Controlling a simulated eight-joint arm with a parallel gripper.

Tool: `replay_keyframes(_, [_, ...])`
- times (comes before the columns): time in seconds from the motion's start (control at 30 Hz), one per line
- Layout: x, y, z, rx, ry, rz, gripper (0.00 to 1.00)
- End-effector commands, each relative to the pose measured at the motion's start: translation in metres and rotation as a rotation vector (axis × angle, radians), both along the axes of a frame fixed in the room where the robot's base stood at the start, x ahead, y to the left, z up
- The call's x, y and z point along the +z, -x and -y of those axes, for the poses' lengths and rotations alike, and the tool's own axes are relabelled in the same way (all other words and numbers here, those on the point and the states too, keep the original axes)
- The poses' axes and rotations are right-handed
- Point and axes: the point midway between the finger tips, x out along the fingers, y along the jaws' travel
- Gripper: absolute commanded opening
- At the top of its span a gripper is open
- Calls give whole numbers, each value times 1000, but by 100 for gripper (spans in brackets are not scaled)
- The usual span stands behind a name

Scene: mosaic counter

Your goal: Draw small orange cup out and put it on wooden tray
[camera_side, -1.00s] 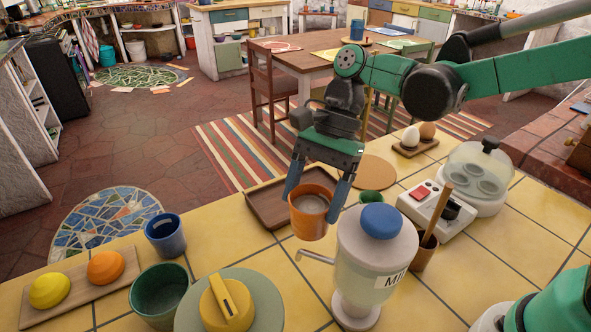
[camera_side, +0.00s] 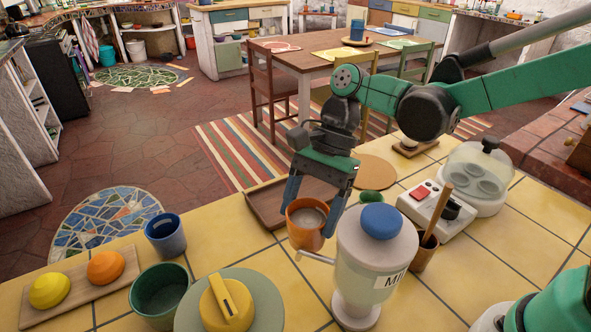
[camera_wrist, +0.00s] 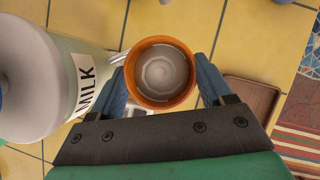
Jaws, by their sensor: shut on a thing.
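The small orange cup (camera_side: 305,236) is upright between the two blue fingers of my gripper (camera_side: 314,208), which is shut on it. In the wrist view the cup (camera_wrist: 136,88) sits between the fingertips of my gripper (camera_wrist: 162,85), its pale ringed inside facing the camera. The wooden tray (camera_side: 262,209) lies on the counter behind and left of the cup in the side view, partly hidden by my gripper. The tray also shows in the wrist view (camera_wrist: 250,100), right of my gripper, looking empty there. I cannot tell whether the cup touches the counter.
A milk dispenser (camera_side: 352,255) stands close beside the cup; its spout (camera_side: 315,257) shows just in front of the cup's base. A small green cup (camera_side: 370,197), a switch box (camera_side: 436,208) and a blue cup (camera_side: 166,235) are nearby. Yellow tiles between blue cup and tray are clear.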

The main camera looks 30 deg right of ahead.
Motion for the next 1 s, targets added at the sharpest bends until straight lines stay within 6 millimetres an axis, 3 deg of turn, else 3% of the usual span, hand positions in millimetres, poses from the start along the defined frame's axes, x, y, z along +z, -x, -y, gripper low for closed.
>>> replay_keyframes(1.0, [-22, 4, -7, 6, -3, -5, 0])
